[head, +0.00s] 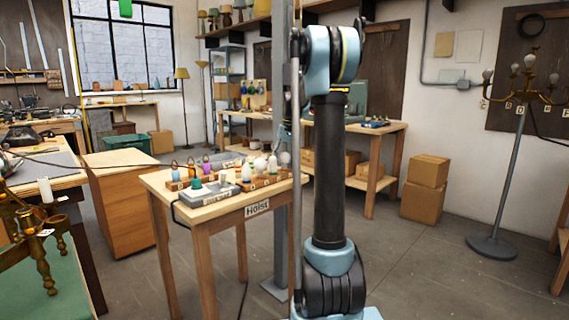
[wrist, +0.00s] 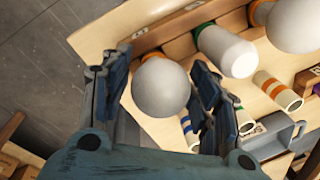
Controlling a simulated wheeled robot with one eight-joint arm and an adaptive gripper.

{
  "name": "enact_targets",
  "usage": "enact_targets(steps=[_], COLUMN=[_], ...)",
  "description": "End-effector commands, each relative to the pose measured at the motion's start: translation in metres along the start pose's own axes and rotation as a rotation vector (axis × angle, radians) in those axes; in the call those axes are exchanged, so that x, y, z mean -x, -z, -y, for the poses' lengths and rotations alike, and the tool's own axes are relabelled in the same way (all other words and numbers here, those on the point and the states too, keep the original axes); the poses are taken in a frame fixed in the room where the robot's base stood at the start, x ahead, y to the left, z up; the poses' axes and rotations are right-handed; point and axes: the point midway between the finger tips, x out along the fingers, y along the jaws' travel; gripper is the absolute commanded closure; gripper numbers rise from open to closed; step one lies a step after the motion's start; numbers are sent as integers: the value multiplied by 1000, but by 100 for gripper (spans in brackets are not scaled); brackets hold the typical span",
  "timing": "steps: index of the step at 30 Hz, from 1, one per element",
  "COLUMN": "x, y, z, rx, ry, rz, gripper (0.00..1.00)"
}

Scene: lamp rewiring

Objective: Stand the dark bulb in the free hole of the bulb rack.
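In the head view the rack (head: 262,183) with several bulbs stands on the table marked Hoist; my gripper cannot be made out there.
A white bulb (wrist: 228,52) with a green collar and another round bulb (wrist: 297,22) stand close to the right finger. Striped cylinders (wrist: 278,90) and a grey tray (wrist: 275,140) lie lower right. A grey tray (head: 208,192) also shows on the Hoist table (head: 205,222).

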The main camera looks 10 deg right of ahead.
Motion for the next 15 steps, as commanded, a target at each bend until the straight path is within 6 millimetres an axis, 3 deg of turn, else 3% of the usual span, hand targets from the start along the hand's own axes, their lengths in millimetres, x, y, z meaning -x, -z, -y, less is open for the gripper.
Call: enact_targets(steps=[11,15], x=[2,13], y=[0,0], z=[0,0], rx=[0,-1], ry=[0,0], rz=[0,0], gripper=[36,36])
